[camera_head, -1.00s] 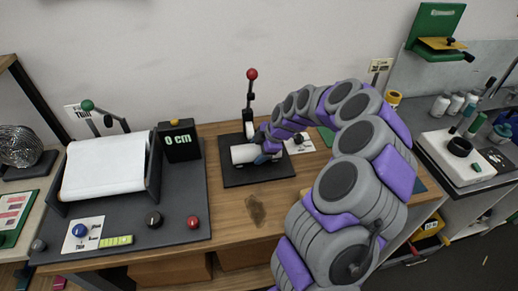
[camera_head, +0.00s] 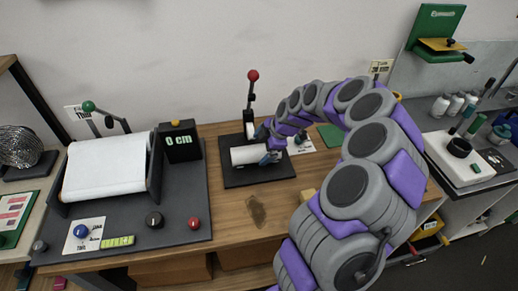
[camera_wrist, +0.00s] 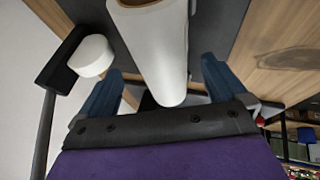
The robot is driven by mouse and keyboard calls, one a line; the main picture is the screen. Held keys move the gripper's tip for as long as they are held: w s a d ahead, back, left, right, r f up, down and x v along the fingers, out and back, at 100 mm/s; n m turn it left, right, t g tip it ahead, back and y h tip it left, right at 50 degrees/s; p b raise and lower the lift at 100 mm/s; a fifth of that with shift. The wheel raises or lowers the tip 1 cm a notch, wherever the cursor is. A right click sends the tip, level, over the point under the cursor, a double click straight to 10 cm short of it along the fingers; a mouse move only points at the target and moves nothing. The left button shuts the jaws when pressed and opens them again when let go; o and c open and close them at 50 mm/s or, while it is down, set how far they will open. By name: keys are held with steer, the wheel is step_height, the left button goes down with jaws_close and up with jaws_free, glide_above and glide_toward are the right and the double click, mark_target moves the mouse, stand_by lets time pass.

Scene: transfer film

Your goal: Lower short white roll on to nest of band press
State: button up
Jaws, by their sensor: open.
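The short white roll (camera_head: 247,155) lies on its side at the band press, above the dark base plate (camera_head: 240,178); whether it is seated in the nest is hidden. The press has an upright lever with a red knob (camera_head: 253,75) behind the roll. My gripper (camera_head: 271,154) is at the roll's right end. In the wrist view my gripper (camera_wrist: 162,66) is open, with one blue finger on each side of the white roll (camera_wrist: 155,45). Gaps show between the roll and both fingers. The roll's hollow brown core shows at its far end.
A roll machine (camera_head: 105,178) with a white sheet and a "0 cm" display (camera_head: 181,141) stands to the left. A green pad (camera_head: 331,137) lies behind my arm. Bare wooden table (camera_head: 258,215) shows in front of the press.

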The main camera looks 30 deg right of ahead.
steer(key=p+v, duration=0.2)
steer(key=v, duration=1.2)
steer(key=s+a+r+m+g, duration=0.25)
steer(key=s+a, duration=0.35)
steer(key=a, duration=0.4)
steer(key=s+a+r+m+g, duration=0.1)
steer(key=s+a+r+m, duration=0.15)
steer(key=s+a, duration=0.5)
steer(key=s+a+f+m+g+h, duration=0.1)
steer(key=s+a+f+m, duration=0.1)
steer(key=s+m, duration=0.3)
steer(key=s+a+f+m+g+h, duration=0.2)
steer(key=s+m, duration=0.3)
steer(key=s, duration=0.9)
steer(key=shift+m, duration=0.3)
steer(key=shift+a+f, duration=0.15)
steer(key=shift+a, duration=0.1)
